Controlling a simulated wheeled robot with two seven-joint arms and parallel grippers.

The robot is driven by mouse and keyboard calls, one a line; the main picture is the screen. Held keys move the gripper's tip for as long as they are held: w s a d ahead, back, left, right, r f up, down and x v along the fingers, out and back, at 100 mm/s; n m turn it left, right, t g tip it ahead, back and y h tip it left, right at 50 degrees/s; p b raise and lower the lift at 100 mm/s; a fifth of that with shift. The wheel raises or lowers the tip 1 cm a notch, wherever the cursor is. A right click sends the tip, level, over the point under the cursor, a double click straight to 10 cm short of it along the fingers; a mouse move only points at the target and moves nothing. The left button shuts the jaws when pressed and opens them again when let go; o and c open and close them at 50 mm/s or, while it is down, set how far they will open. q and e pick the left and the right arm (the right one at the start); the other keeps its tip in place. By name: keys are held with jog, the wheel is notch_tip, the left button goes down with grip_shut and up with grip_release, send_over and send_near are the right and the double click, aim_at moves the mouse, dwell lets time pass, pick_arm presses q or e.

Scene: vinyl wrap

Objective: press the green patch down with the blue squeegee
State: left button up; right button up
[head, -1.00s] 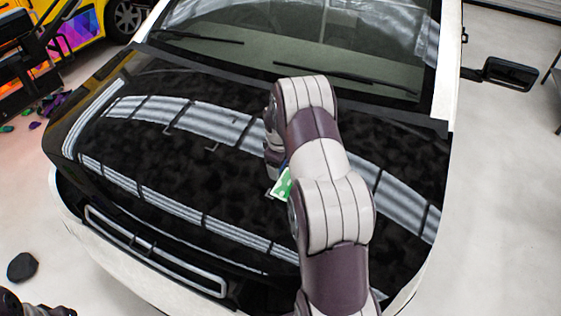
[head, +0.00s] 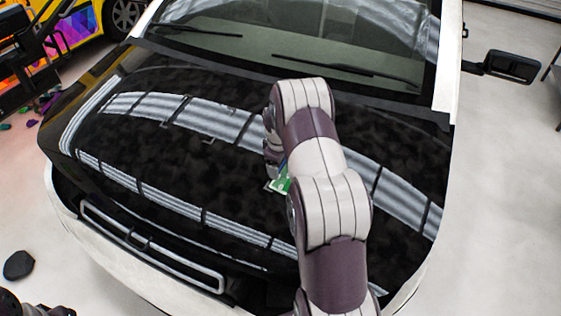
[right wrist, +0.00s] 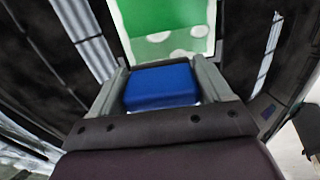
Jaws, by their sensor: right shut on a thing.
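The green patch (head: 280,187) with white spots and a pale border lies on the dark hood, partly hidden by my right arm. It also shows at the top of the right wrist view (right wrist: 165,18). The blue squeegee (right wrist: 160,86) sits between the two grey fingers of my right gripper (right wrist: 162,75), which is shut on it. The squeegee is close to the patch's near edge; I cannot tell whether they touch. In the head view my right gripper (head: 272,158) is mostly hidden behind its own arm. My left gripper does not show.
The glossy black hood (head: 180,150) is broad and mostly clear. Behind it are the windshield (head: 300,50) and wipers, with a side mirror (head: 510,67) at the right. A dark lump (head: 19,265) lies on the floor at the left.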

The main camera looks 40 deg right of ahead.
jog(key=shift+b+x, duration=0.4)
jog(key=shift+x, duration=0.4)
jog(key=shift+r, duration=0.1)
jog(key=shift+s+d, duration=0.35)
jog(key=shift+s, duration=0.35)
jog(key=shift+s+d+p, duration=0.15)
jog(key=shift+s+p, duration=0.15)
jog(key=shift+s+d+f, duration=0.1)
jog(key=shift+s+d, duration=0.1)
jog(key=shift+s, duration=0.3)
jog(key=shift+s+d+f, duration=0.1)
jog(key=shift+s+d, duration=0.1)
jog(key=shift+s, duration=0.25)
jog(key=shift+s+d+f+p, duration=0.1)
jog(key=shift+s+d+p, duration=0.15)
jog(key=shift+s, duration=0.3)
jog(key=shift+s+d+p, duration=0.2)
jog(key=shift+s+p, duration=0.1)
jog(key=shift+s, duration=0.2)
